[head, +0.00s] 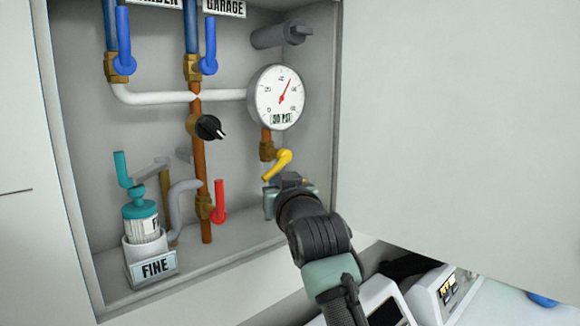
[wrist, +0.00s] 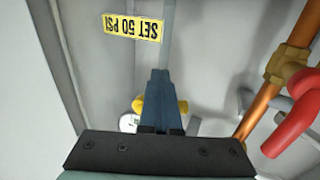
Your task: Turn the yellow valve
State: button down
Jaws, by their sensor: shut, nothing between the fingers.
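The yellow valve handle (head: 281,163) sits on a brass fitting (head: 267,150) below the round gauge (head: 278,97) in the head view. It slants from upper right to lower left. My gripper (head: 280,184) is just below the handle, at the lower right of the cabinet. In the wrist view its two dark blue fingers (wrist: 161,78) are together with nothing between them. I cannot tell whether the fingers touch the handle.
A red valve handle (head: 220,200) is left of my gripper, on a copper pipe (head: 197,160). A black knob (head: 209,128), blue handles (head: 209,45) and a teal-capped bottle (head: 142,213) are farther left. The cabinet's right wall (head: 325,130) stands close to my gripper.

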aim_at(268, 172)
jog(key=shift+a+r, duration=0.1)
jog(key=shift+s+a+r+p, duration=0.3)
jog(key=shift+s+a+r, duration=0.05)
jog(key=shift+s, duration=0.1)
dwell(0.4)
jog(key=shift+s+a+r+p, duration=0.3)
jog(key=shift+r+p, duration=0.05)
jog(key=shift+r, duration=0.4)
